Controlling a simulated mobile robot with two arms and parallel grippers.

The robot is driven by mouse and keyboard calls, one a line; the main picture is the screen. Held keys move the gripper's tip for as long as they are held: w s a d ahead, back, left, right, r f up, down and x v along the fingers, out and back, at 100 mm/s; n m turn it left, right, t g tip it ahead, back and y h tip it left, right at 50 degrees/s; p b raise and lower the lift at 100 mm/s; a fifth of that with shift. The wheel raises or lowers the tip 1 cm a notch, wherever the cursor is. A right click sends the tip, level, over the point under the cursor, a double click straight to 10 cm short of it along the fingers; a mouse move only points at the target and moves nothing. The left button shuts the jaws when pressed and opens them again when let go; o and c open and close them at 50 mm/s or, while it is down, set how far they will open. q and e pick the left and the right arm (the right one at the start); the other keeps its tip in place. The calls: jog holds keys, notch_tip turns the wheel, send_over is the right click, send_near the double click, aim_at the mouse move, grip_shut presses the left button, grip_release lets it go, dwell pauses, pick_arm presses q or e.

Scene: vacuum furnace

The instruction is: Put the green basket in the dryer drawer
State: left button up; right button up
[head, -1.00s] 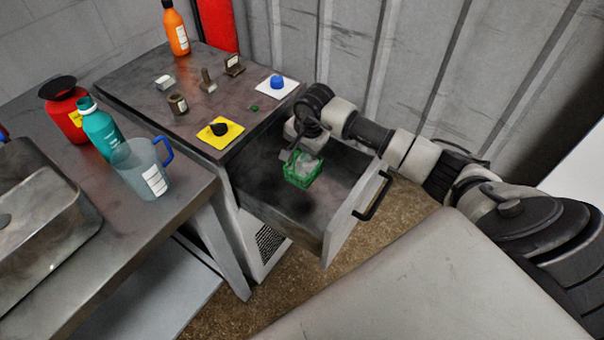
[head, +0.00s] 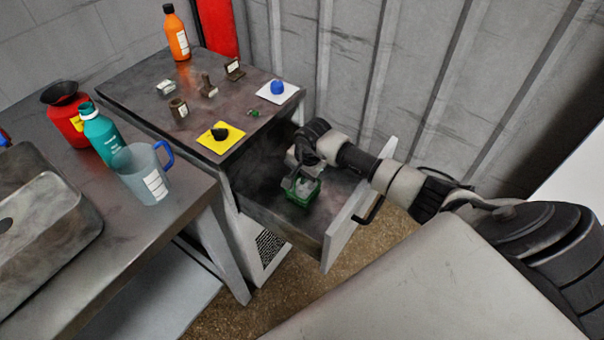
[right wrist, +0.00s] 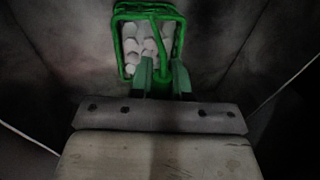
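The dryer drawer (head: 268,205) is pulled open below the dark cabinet top, with a black handle on its front panel. The green basket (head: 301,193) is inside the drawer space, low and apparently near the drawer floor; I cannot tell whether it touches. In the right wrist view the green basket (right wrist: 122,45) holds several pale rounded pieces. My right gripper (head: 297,178) reaches down into the drawer from above. In the right wrist view its two fingers (right wrist: 167,80) are close together around part of the basket's green handle. My left gripper is in neither view.
The cabinet top (head: 150,100) holds small metal parts, a yellow mat (head: 232,136) and a white mat (head: 291,91). A clear jug (head: 140,180), teal bottle (head: 101,132) and red container (head: 66,115) stand on the left table. The drawer's front panel (head: 345,235) stands close to my right arm.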

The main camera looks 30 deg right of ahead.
aim_at(309, 189)
jog(key=o, duration=0.4)
jog(key=shift+r, duration=0.25)
notch_tip(309, 189, up, 12)
jog(key=s, duration=0.2)
jog(key=shift+d+f, duration=0.25)
jog(key=shift+d, duration=0.2)
jog(key=shift+s, duration=0.1)
